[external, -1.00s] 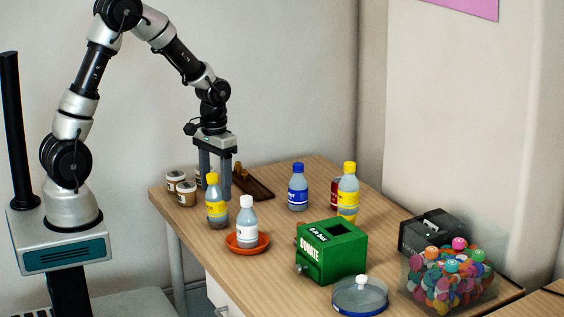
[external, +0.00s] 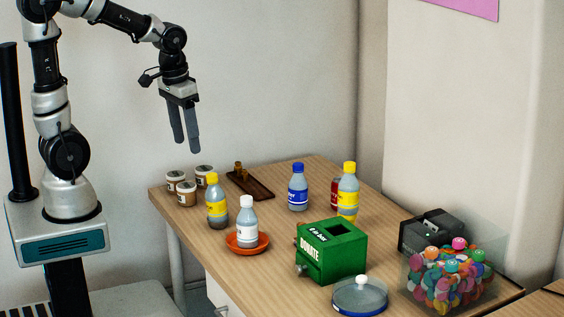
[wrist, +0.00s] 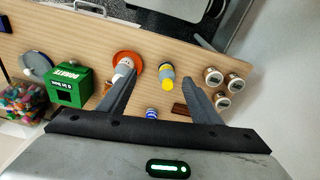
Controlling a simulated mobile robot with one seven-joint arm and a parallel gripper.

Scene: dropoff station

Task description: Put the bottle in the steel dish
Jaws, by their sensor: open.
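My gripper (external: 187,148) is open and empty, high above the table's back left corner. Its spread fingers also show in the wrist view (wrist: 163,66). A white-capped bottle (external: 247,225) stands upright in an orange dish (external: 247,250). A yellow-capped bottle (external: 217,207) stands left of it on the table. A blue-capped bottle (external: 298,190) and another yellow-capped bottle (external: 348,187) stand farther back. A round grey-blue dish (external: 360,299), with a small white knob on top, sits near the front edge; I cannot tell if it is steel.
A green donation box (external: 332,252) stands mid-table. A dark box (external: 432,232) and a clear bin (external: 420,285) of colourful pieces are at the right. Several jars (external: 187,193) and a brown tray (external: 260,190) are at the back left. A red can (external: 335,191) is partly hidden.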

